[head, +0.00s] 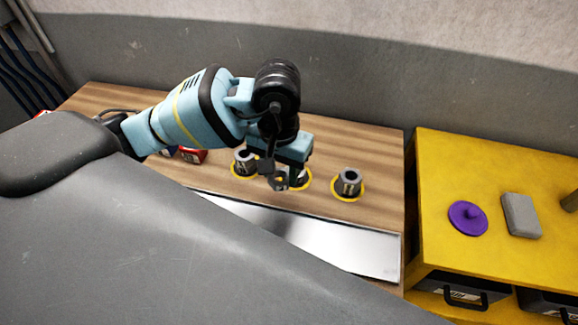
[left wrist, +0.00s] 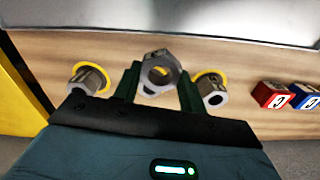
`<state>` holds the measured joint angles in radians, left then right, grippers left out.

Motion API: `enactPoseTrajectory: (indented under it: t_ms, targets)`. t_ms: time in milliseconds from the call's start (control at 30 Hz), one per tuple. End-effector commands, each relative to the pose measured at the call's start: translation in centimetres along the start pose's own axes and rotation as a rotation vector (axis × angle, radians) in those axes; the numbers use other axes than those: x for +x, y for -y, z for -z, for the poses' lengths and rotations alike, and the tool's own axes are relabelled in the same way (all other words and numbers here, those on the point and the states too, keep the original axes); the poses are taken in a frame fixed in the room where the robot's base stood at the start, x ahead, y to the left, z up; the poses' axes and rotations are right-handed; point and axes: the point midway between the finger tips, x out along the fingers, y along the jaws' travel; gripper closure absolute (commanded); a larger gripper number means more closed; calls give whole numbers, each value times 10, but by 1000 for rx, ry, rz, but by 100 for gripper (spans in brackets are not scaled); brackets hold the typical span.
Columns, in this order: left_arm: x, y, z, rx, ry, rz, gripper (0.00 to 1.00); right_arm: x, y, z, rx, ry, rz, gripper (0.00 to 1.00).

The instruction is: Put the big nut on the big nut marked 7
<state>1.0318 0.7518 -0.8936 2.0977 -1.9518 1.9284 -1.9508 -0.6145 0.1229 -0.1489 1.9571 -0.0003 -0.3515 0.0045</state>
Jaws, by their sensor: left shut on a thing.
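My left gripper (head: 281,178) is shut on a grey big nut (head: 278,183), which it holds above the middle yellow ring (head: 307,183). In the left wrist view the held nut (left wrist: 158,72) sits between the two fingers, its hole showing. A grey piece on the middle ring is mostly hidden by the gripper and nut. Grey nut-like pieces with pale marks stand on the left ring (head: 245,160) and the right ring (head: 349,182). Two of them also show in the left wrist view (left wrist: 89,80) (left wrist: 211,89). I cannot read a 7 on any. My right gripper is out of view.
Red (head: 194,155) and blue (left wrist: 305,97) lettered blocks stand left of the rings in the head view. A shiny metal plate (head: 300,232) lies along the front of the wooden bench. A yellow cabinet (head: 445,190) at right bears a purple knobbed disc (head: 468,217) and grey block (head: 521,215).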

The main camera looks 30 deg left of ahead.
Motion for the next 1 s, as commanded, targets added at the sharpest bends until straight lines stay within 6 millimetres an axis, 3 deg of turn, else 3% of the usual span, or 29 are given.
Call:
enactPoseTrajectory:
  t_ms: [1000]
  targets:
    - [-7, 11, -36, -1780, -7, -16, 87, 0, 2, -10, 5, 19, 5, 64]
